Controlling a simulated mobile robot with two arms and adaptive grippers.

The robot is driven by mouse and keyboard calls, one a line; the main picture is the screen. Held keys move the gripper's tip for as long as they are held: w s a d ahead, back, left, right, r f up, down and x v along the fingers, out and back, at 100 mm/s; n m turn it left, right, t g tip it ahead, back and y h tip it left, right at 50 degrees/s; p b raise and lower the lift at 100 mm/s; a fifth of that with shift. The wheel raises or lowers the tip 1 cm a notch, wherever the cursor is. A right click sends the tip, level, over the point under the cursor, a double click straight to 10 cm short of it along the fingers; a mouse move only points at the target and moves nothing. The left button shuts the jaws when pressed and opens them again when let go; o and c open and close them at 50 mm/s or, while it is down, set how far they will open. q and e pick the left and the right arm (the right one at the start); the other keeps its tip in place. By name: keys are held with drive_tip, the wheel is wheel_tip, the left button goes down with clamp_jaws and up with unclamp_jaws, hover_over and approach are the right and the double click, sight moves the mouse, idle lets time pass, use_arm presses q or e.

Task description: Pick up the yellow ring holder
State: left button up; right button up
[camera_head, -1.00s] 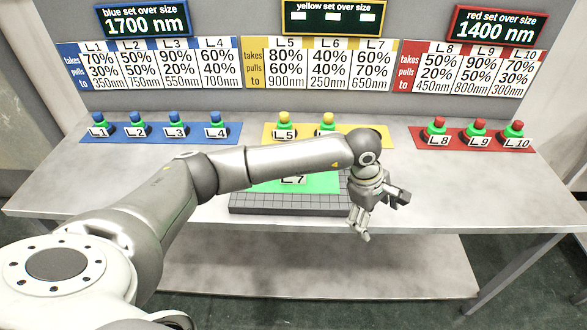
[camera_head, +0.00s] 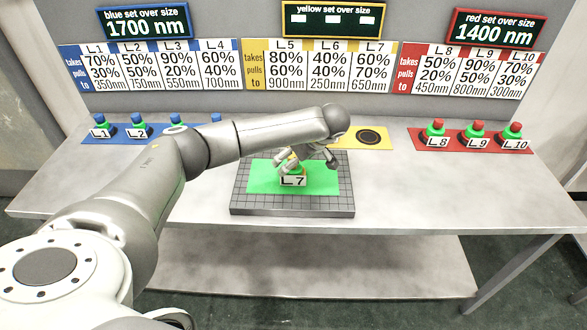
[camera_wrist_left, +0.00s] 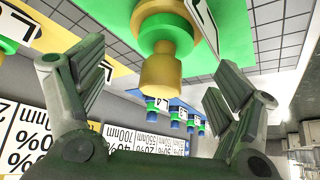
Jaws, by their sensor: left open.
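The yellow ring holder marked L7 (camera_head: 293,181) stands on a green sheet on a grey gridded block (camera_head: 290,205). My left gripper (camera_head: 307,163) is over it and hides part of its top in the head view. In the left wrist view the holder's yellow knob (camera_wrist_left: 160,72) and green ring lie between the spread fingers of my open left gripper (camera_wrist_left: 158,86); no contact shows. My right gripper is in neither view.
A yellow mat (camera_head: 385,144) behind has an empty dark round spot (camera_head: 368,137); my arm hides its left part. Blue-topped holders on a blue mat (camera_head: 95,136) stand left, and red-topped ones on a red mat (camera_head: 450,147) right. The table's right front is clear.

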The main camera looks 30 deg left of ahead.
use_arm(q)
drive_tip(key=x, duration=0.4)
drive_tip(key=shift+p, duration=0.35)
drive_tip(key=shift+r, duration=0.1)
drive_tip(key=c, duration=1.2)
drive_tip(key=shift+c, duration=0.2)
